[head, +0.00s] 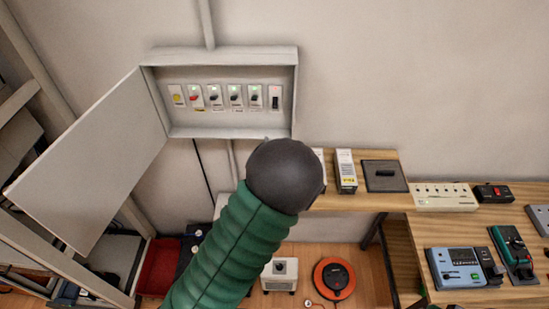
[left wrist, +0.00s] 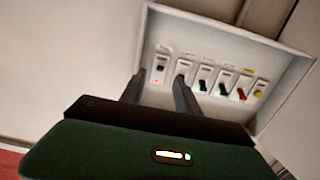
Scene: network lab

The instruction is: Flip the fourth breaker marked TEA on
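An open breaker box (head: 220,55) hangs on the wall with a row of several breakers. In the head view, the fourth breaker from the left (head: 235,96) has a dark lever and a green light; labels are too small to read. The row appears reversed in the left wrist view, with the box (left wrist: 215,22) ahead of my left gripper (left wrist: 158,82). Its two dark fingers are apart with nothing between them. The end breaker (left wrist: 161,66), with a red light, shows between the fingertips. The right finger partly covers the breaker beside it. Contact cannot be told. My right gripper is out of view.
The box's door (head: 95,155) is swung open to the left. A wooden bench (head: 345,201) with devices and meters runs below right. An orange reel (head: 333,278) and a small white box (head: 280,275) are lower down. The wall right of the box is bare.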

